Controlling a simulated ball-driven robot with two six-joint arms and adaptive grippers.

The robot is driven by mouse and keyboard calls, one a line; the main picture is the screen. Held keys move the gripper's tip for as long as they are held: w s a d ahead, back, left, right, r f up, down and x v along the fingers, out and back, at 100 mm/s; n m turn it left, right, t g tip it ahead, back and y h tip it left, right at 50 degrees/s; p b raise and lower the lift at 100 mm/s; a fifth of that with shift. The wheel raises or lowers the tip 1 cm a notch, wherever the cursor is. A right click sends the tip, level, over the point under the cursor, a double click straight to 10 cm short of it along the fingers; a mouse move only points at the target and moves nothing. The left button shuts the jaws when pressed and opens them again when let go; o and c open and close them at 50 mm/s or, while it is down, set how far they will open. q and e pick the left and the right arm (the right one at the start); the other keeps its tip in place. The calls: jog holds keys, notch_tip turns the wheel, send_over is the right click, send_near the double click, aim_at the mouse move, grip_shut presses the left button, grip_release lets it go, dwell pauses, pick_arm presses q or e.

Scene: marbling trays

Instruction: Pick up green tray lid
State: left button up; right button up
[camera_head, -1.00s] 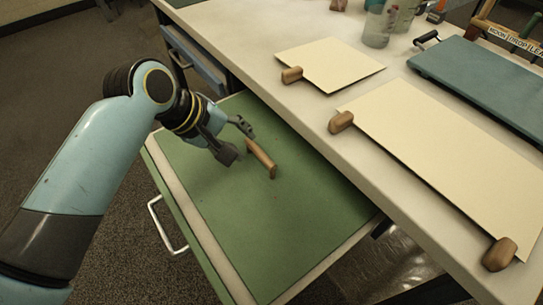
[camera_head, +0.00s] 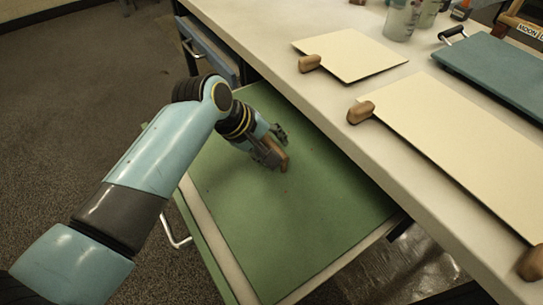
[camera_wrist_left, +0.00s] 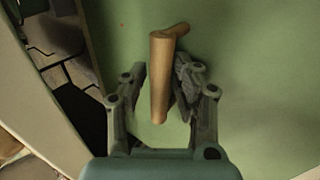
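The green tray lid (camera_head: 290,225) lies flat in the pulled-out drawer below the table edge. It also fills much of the left wrist view (camera_wrist_left: 255,70). Its wooden handle (camera_head: 284,157) stands up near the far part of the lid and is partly hidden by my fingers. My left gripper (camera_head: 275,146) is down at the handle. In the left wrist view the handle (camera_wrist_left: 161,85) lies between the two open fingers of my left gripper (camera_wrist_left: 160,88). A gap shows on the left side; the right finger is very close, and I cannot tell if it touches. My right gripper is not in view.
The white table (camera_head: 290,22) overhangs the drawer on the right. A drawer pull (camera_head: 176,232) sticks out at the left.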

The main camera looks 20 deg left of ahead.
pick_arm(q)
grip_shut()
dwell(0.5)
